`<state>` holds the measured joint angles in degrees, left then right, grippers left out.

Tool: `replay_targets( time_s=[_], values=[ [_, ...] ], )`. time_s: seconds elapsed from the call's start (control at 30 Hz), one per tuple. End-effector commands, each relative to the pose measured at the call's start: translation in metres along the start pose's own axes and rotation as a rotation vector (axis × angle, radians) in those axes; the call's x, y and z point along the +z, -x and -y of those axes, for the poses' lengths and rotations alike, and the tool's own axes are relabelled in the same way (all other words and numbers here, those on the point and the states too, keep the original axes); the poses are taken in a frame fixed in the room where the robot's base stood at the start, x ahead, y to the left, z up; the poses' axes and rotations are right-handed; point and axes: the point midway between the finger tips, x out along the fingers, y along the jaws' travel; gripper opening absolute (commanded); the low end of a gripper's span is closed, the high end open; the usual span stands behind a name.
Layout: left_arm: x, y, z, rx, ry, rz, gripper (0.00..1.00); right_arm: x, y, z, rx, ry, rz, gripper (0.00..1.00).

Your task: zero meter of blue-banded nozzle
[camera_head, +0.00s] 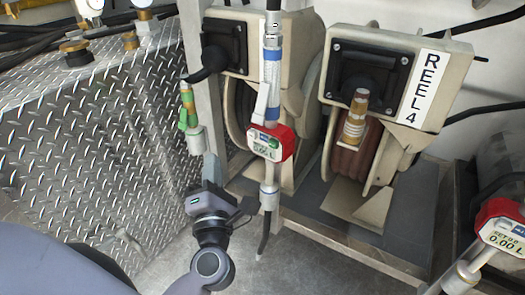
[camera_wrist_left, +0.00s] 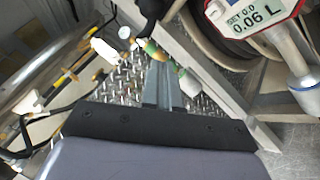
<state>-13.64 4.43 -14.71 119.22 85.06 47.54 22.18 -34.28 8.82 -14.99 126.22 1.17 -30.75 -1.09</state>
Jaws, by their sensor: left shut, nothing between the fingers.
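The blue-banded nozzle (camera_head: 273,90) hangs upright at the centre of the head view, with blue bands on a white and silver body. Its red meter (camera_head: 282,148) has a small display facing me. In the left wrist view the red-framed meter (camera_wrist_left: 252,16) at the top right reads about 0.06 L. My left gripper (camera_head: 211,165) is shut and empty, pointing up, left of the meter and apart from it. Its fingers also show in the left wrist view (camera_wrist_left: 160,82). My right gripper is in neither view.
A green-banded nozzle (camera_head: 187,108) hangs left, beyond my left fingertips. An orange-banded nozzle (camera_head: 355,118) stands before the reel marked REEL 4 (camera_head: 422,92). Another red meter (camera_head: 492,212) is at the right edge. Diamond-plate metal (camera_head: 95,135) fills the left; open floor lies below.

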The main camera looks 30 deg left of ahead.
Motion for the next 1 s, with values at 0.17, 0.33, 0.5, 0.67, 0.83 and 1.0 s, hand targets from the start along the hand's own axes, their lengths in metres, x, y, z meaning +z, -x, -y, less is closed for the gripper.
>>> replay_targets(
  time_s=[0.17, 0.33, 0.5, 0.67, 0.83, 1.0],
  values=[
    [-0.005, 0.000, 0.004, -0.005, 0.038, -0.028, 0.00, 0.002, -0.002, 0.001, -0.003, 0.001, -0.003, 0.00],
    [-0.005, -0.001, 0.003, -0.006, 0.039, -0.029, 0.00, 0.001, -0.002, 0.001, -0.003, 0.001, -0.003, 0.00],
    [-0.004, -0.001, 0.004, -0.005, 0.038, -0.028, 0.00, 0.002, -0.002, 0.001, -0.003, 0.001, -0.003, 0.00],
    [0.000, -0.008, 0.009, -0.004, 0.039, -0.027, 0.00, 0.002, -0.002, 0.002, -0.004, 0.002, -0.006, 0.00],
    [0.012, -0.024, 0.020, -0.003, 0.039, -0.026, 0.00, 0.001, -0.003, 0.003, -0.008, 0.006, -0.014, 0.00],
    [0.024, -0.041, 0.033, -0.003, 0.039, -0.026, 0.00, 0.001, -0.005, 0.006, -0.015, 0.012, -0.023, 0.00]
  ],
)
